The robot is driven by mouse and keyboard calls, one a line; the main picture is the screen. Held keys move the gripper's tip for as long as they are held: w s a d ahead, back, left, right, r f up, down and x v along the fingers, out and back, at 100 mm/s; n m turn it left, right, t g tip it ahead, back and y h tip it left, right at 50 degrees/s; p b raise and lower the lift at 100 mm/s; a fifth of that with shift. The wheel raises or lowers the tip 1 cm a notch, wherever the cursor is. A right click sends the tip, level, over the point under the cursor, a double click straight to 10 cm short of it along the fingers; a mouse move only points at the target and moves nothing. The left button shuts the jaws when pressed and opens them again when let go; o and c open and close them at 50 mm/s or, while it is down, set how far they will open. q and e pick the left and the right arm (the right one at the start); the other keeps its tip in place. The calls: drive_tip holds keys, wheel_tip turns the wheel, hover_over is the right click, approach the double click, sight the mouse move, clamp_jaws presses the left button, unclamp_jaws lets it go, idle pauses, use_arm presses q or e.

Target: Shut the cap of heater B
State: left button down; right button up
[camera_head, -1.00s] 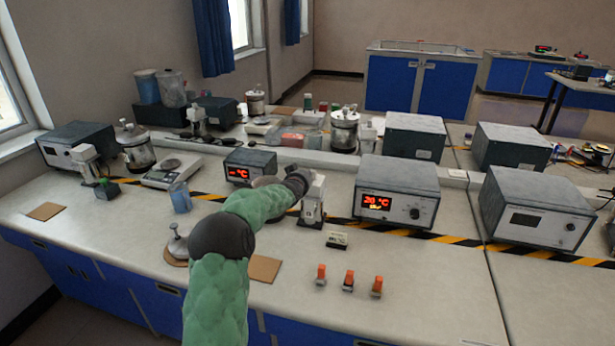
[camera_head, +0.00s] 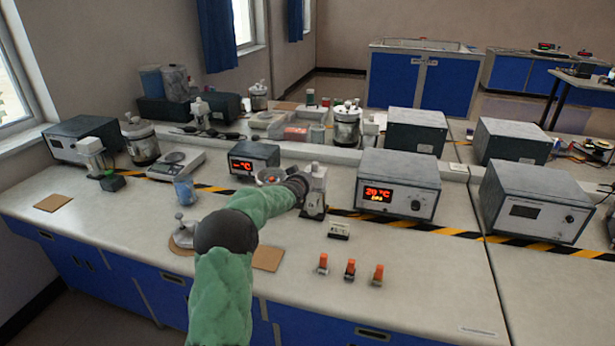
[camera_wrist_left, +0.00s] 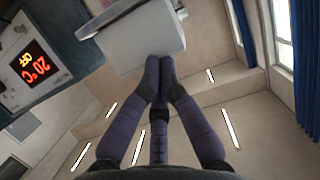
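My left gripper (camera_head: 301,184) is at the end of the green-sleeved arm, beside a white upright device (camera_head: 315,189). In the left wrist view its dark fingers come together (camera_wrist_left: 161,64) at the lower edge of a pale block (camera_wrist_left: 143,38); whether they touch it I cannot tell. No held thing shows. Left of the gripper is a round vessel with an orange-red inside (camera_head: 269,176), partly hidden by my arm. The heater box with the 20 °C OFF display (camera_head: 397,183) stands to the right. Another box with a red °C display (camera_head: 254,158) stands behind the vessel. I cannot make out which heater is B.
A metal lid with a knob (camera_head: 184,233) lies on a brown mat at the front left. A blue beaker (camera_head: 184,190) and a scale (camera_head: 175,165) stand behind it. Several orange-topped items (camera_head: 350,269) stand at the front. The bench front right is clear.

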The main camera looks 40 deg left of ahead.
use_arm(q)
drive_tip(key=shift+r, duration=0.1)
wheel_tip(320, 180, up, 4)
drive_tip(key=p, duration=0.2)
drive_tip(key=s+d+f+p, duration=0.1)
drive_tip(key=s+d+f, duration=0.2)
drive_tip(key=s, duration=0.5)
drive_tip(key=shift+s+d+f, duration=0.15)
drive_tip(key=shift+d+f, duration=0.05)
drive_tip(key=shift+d, duration=0.55)
drive_tip(key=shift+r, duration=0.1)
